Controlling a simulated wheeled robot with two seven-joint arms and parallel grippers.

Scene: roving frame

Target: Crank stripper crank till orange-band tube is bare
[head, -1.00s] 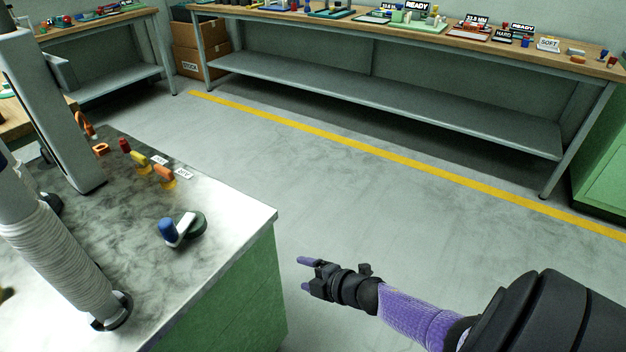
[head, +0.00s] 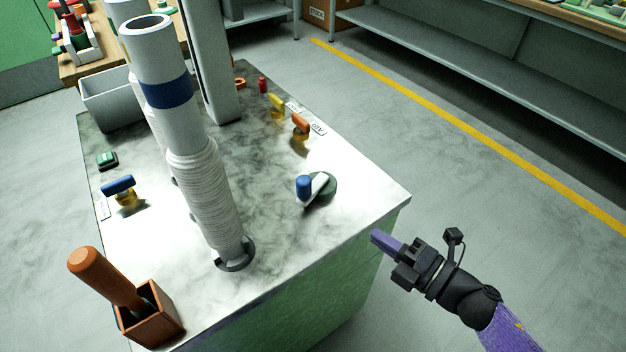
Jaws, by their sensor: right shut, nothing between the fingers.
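A crank (head: 318,190) with a blue knob, a pale arm and a dark green hub sits on the grey bench top near its right corner. A pale upright tube (head: 155,60) with a blue band stands left of it, with a bunched white sleeve around its lower part. Another pale tube (head: 124,12) stands partly hidden behind it. I see no orange band on either tube. My right gripper (head: 377,239) is shut and empty, off the bench's right edge and apart from the crank. My left gripper is not in view.
A brown box (head: 148,322) holding an orange-handled tool is at the front left. A blue-handled valve (head: 119,188), a green button (head: 107,160) and a grey bin (head: 112,100) are at left. Orange (head: 300,126) and yellow (head: 276,105) handles stand at the back. Floor right is clear.

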